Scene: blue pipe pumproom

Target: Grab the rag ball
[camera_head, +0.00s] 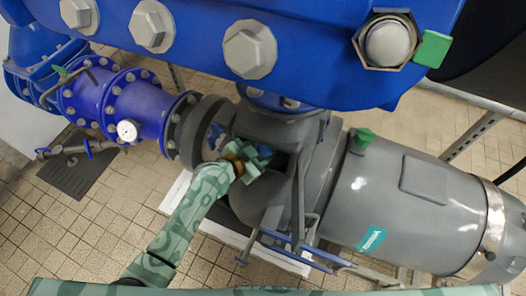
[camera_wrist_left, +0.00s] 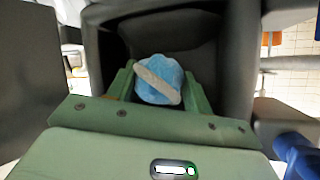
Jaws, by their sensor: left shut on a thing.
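The rag ball (camera_wrist_left: 158,80) is light blue with a pale band across it, seen in the left wrist view. It sits between the two green fingers of my left gripper (camera_wrist_left: 160,88), which is shut on it. In the head view my left gripper (camera_head: 258,161) is at the opening in the grey pump casing, at the end of my green patterned arm. The ball is mostly hidden there by the gripper. A dark grey recess surrounds the ball and fingers in the wrist view. My right gripper is not in view.
A large blue pipe flange (camera_head: 300,45) with big bolts hangs over the opening. The grey pump body (camera_head: 405,200) lies to the right. A grey bar (camera_head: 299,195) stands just right of the gripper. A blue pipe with a gauge (camera_head: 127,131) is at left. Tiled floor is clear lower left.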

